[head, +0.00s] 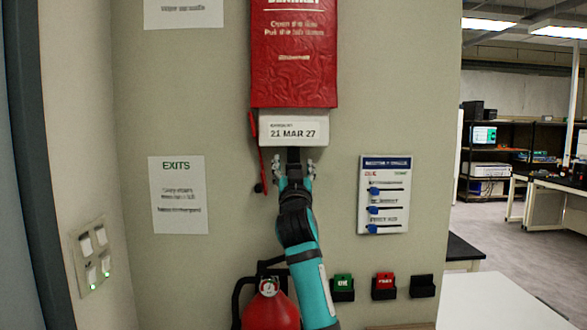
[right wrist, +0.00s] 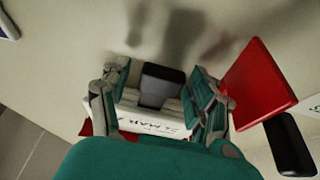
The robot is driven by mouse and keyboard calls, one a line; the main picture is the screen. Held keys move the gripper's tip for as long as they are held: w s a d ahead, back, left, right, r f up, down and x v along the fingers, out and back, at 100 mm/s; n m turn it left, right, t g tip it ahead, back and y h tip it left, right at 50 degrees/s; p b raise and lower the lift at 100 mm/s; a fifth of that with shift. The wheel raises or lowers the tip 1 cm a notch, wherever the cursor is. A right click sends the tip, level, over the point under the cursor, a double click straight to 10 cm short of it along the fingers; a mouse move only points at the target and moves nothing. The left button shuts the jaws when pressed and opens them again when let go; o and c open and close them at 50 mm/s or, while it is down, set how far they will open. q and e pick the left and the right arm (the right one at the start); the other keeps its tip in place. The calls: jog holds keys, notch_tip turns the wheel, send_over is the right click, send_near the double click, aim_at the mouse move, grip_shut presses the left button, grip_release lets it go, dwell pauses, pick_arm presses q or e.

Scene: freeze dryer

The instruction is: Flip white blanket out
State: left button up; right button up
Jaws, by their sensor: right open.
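A red wall pouch (head: 293,60) with "Pull the tab down" style lettering hangs at the top centre of the head view. A white label piece (head: 293,130) reading "21 MAR 27" sits at its lower end; it also shows in the right wrist view (right wrist: 150,124). No loose white blanket is seen unfolded. My right gripper (head: 294,165) is open just below the label, its fingers pointing up. In the right wrist view, the gripper (right wrist: 160,95) has its fingers either side of a dark tab (right wrist: 162,86); I cannot tell whether they touch it. My left gripper is out of view.
A red extinguisher (head: 270,303) stands low beside my arm. A board with blue sliders (head: 384,194) and small card holders (head: 383,287) are on the wall to the right. A white table top (head: 500,302) is lower right.

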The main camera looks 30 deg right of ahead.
jog(key=shift+s, duration=0.1)
jog(key=v, duration=1.2)
jog(key=shift+f, duration=0.1)
